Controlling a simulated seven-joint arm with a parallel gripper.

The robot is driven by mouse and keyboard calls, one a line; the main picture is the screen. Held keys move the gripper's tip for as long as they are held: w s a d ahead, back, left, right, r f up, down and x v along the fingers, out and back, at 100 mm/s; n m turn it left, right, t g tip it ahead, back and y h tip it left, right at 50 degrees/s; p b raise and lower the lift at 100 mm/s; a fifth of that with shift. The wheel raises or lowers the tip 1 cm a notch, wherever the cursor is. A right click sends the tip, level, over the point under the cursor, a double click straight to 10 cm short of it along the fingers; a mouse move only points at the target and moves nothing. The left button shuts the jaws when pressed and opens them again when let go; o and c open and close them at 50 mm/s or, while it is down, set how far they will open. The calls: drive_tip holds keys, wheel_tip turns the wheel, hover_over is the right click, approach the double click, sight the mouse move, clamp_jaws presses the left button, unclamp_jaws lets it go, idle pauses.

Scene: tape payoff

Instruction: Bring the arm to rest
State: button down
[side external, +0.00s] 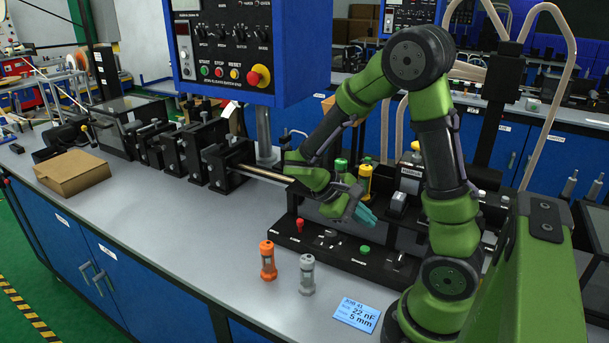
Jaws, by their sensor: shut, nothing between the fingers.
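My green and black arm reaches in from the right of the side external view. My gripper (366,216) hangs above the black fixture base (340,250), with its teal fingers shut and nothing held. It is close to a green-capped part and a yellow part (364,180) standing behind it. I cannot tell whether it touches anything. The fixture's far middle is partly hidden by my arm.
An orange cylinder (268,260) and a grey cylinder (307,274) stand on the grey bench in front. A blue card (355,312) reads 22 nF, 5 mm. A cardboard box (72,173) lies at left. A blue control panel (240,50) overhangs the bench. The front left bench is clear.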

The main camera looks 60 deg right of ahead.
idle(0.3)
drive_tip(key=shift+w+a+f, duration=0.15)
drive_tip(key=shift+a+f, duration=0.05)
drive_tip(key=shift+f, duration=0.1)
drive_tip(key=a+t+y, duration=0.1)
drive_tip(key=a, duration=0.1)
drive_tip(key=w+a+t+y, duration=0.1)
drive_tip(key=shift+a+f+m+t, duration=0.2)
drive_tip(key=shift+a+m+t, duration=0.1)
drive_tip(key=shift+a+m, duration=0.1)
drive_tip(key=w+a+r+t+y, duration=0.1)
drive_tip(key=a+r+t+y, duration=0.1)
drive_tip(key=a+r+t, duration=0.4)
drive_tip(key=w+a+r+m+t+y, duration=0.1)
drive_tip(key=w+a+r+t+y, duration=0.1)
drive_tip(key=a+r+t, duration=0.4)
wheel_tip(320, 180, up, 2)
drive_tip(key=shift+a+r+y, duration=0.2)
drive_tip(key=shift+a+y, duration=0.5)
idle(0.4)
